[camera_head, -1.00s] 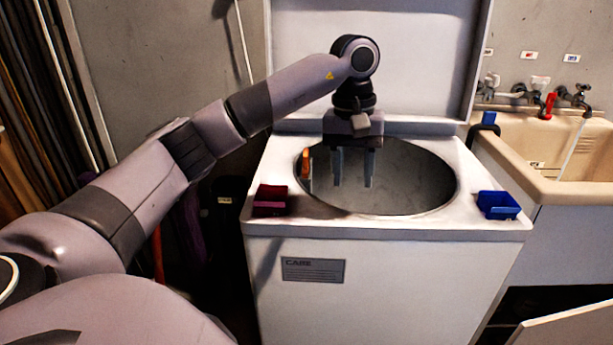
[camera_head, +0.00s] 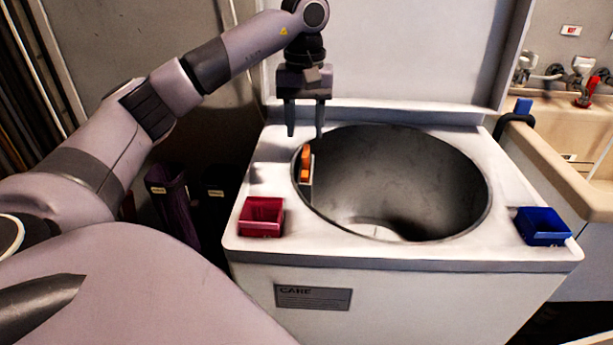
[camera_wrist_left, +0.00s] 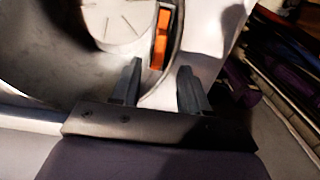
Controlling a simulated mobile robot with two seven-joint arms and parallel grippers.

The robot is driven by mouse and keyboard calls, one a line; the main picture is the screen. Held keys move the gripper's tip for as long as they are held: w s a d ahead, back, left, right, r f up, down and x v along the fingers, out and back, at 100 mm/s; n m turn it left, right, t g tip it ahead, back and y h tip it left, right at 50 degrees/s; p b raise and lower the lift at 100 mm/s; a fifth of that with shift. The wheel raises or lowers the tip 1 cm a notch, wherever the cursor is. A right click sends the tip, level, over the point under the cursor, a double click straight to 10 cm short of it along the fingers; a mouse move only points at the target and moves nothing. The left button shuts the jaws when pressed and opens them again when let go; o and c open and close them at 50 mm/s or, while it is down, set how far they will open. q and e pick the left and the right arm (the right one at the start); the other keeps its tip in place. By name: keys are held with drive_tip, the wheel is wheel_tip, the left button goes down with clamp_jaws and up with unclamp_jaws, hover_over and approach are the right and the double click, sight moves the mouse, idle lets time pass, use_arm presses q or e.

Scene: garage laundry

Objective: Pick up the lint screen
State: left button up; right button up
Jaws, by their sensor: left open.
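The lint screen appears to be the piece with an orange handle (camera_head: 306,163) at the left inner rim of the round drum opening. A pale strip below the handle runs down the drum wall. The orange part also shows in the left wrist view (camera_wrist_left: 161,40), just beyond the fingers. My left gripper (camera_head: 305,135) points down, open and empty, above the back left of the machine top. In the left wrist view its fingertips (camera_wrist_left: 160,75) stand apart with nothing between them. My right gripper is not in view.
The drum opening (camera_head: 470,175) sits in the white machine top, with its lid raised behind. A beige sink (camera_head: 565,160) stands at right.

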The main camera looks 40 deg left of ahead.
sight(306, 149)
use_arm(q)
drive_tip(key=f, duration=0.6)
drive_tip(key=shift+s+d+b, duration=0.25)
drive_tip(key=shift+d+b, duration=0.1)
drive_tip(key=shift+b, duration=0.05)
drive_tip(key=shift+r, duration=0.1)
clamp_jaws()
